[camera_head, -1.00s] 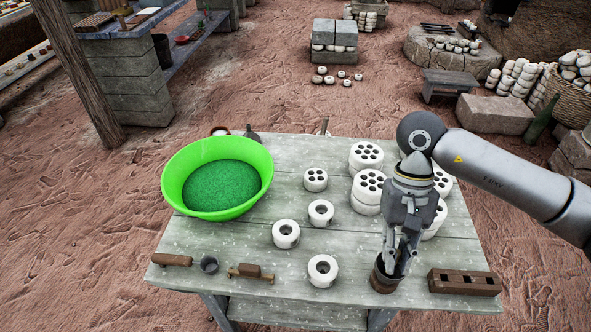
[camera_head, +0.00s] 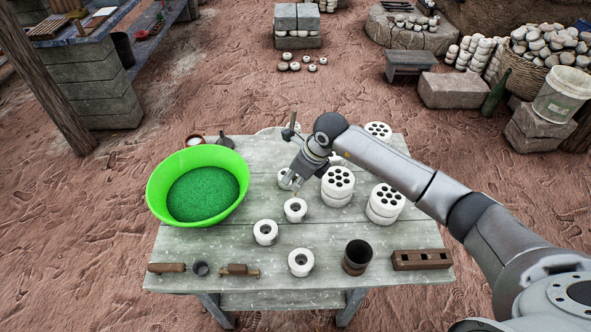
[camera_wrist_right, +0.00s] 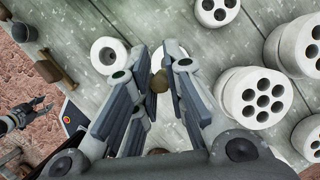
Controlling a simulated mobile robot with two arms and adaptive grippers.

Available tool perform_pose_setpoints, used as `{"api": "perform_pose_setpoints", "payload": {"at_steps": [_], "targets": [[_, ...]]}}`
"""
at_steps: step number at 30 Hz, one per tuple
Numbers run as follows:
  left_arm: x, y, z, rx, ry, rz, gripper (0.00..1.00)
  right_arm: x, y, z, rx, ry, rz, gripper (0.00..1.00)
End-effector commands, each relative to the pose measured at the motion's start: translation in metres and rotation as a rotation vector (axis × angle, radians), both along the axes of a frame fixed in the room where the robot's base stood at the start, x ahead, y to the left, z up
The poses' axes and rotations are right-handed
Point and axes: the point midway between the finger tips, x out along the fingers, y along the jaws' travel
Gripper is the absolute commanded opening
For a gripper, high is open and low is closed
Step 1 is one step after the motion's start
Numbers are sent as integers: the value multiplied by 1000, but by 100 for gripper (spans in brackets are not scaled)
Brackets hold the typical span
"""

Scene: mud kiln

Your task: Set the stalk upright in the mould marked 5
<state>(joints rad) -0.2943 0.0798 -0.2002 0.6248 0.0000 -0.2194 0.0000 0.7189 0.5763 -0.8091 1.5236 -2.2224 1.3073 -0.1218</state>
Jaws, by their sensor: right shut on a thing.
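My right gripper (camera_head: 291,184) is low over the table, right of the green basin, at a small white mould (camera_head: 284,179) that it partly covers. In the right wrist view its fingers (camera_wrist_right: 158,88) are shut on a small brown thing (camera_wrist_right: 158,80), seen nearly end-on. I take it for the stalk; its length and tilt are hidden. White mould surface shows behind the fingers, but I cannot tell if the stalk touches it. No mark 5 is readable. A dark gripper, apparently my left (camera_wrist_right: 30,116), shows small at the wrist view's left edge.
Single-hole moulds (camera_head: 265,232) stand in front. Taller stacks of many-holed moulds (camera_head: 337,186) stand close on the right. A green basin (camera_head: 160,190) is on the left. A dark cup (camera_head: 357,257) and brown block (camera_head: 421,260) are near the front edge, with tools (camera_head: 238,270) front left.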

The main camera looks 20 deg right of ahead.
Motion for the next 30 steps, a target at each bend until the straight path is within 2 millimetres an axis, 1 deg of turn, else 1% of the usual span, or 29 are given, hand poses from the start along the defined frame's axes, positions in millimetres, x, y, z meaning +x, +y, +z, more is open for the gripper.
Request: {"api": "perform_pose_setpoints", "payload": {"at_steps": [1, 5, 14, 30], "targets": [[-2, 0, 4, 0, 2, 0, 40, 2, -2, 0, -1, 3, -40, 5], [-5, 0, 4, 1, 7, 0, 40, 5, -4, -3, -1, 3, -100, 5], [-8, 1, -5, 2, 13, 0, 40, 6, -5, -16, 0, 2, -108, 5], [-8, 1, -37, 2, 13, 0, 40, 6, -5, -64, -1, 4, -106, 5]]}}
